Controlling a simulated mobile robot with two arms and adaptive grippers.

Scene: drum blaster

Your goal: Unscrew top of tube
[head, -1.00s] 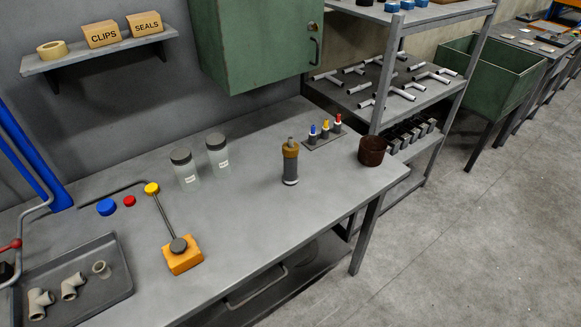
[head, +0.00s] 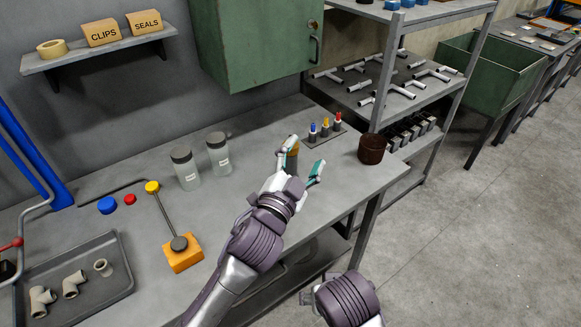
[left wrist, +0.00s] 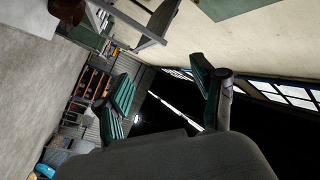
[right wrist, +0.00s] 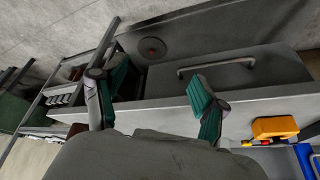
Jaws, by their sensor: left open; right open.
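The tube stands on the grey workbench, mostly hidden behind my left gripper in the head view; only part of its tan-brown top (head: 293,161) shows. My left gripper (head: 303,157) is open, with its teal-padded fingers spread in front of and around the tube in the picture. I cannot tell whether it touches the tube. The left wrist view shows the same open fingers (left wrist: 160,74) with nothing between them. My right gripper is open and empty in the right wrist view (right wrist: 148,82), low by the bench front. In the head view its arm shows at the bottom.
Two capped clear jars (head: 218,155) stand left of the tube. A small rack with coloured-tipped pieces (head: 325,134) and a brown cup (head: 371,150) stand to the right. An orange block (head: 183,253) and a tray of fittings (head: 112,285) are at the left.

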